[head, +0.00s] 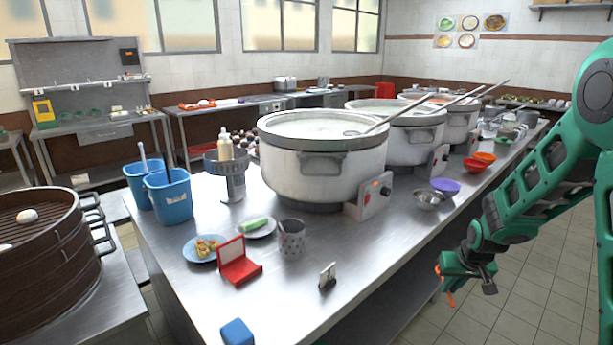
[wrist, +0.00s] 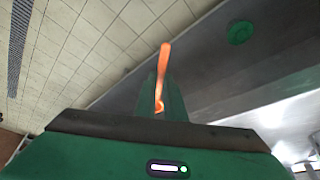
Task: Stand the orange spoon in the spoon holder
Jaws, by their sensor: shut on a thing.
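The orange spoon (head: 449,299) hangs from my gripper (head: 462,272) at the right of the head view, beside the counter's right edge and over the floor. In the wrist view the spoon's orange length (wrist: 164,62) sticks out past the green fingers of my gripper (wrist: 162,100), which are shut on it. The rest of the spoon is hidden by the fingers. A grey perforated cup (head: 291,243), which looks like the spoon holder, stands upright on the counter near the plates, well left of my gripper. A thin handle seems to show inside it.
The steel counter (head: 390,235) carries large white stockpots (head: 315,165) with long ladles, a metal bowl (head: 429,200), a card stand (head: 327,276), a red open box (head: 238,265) and a blue block (head: 237,332). Blue buckets (head: 168,197) stand on the left. The counter's front right is fairly clear.

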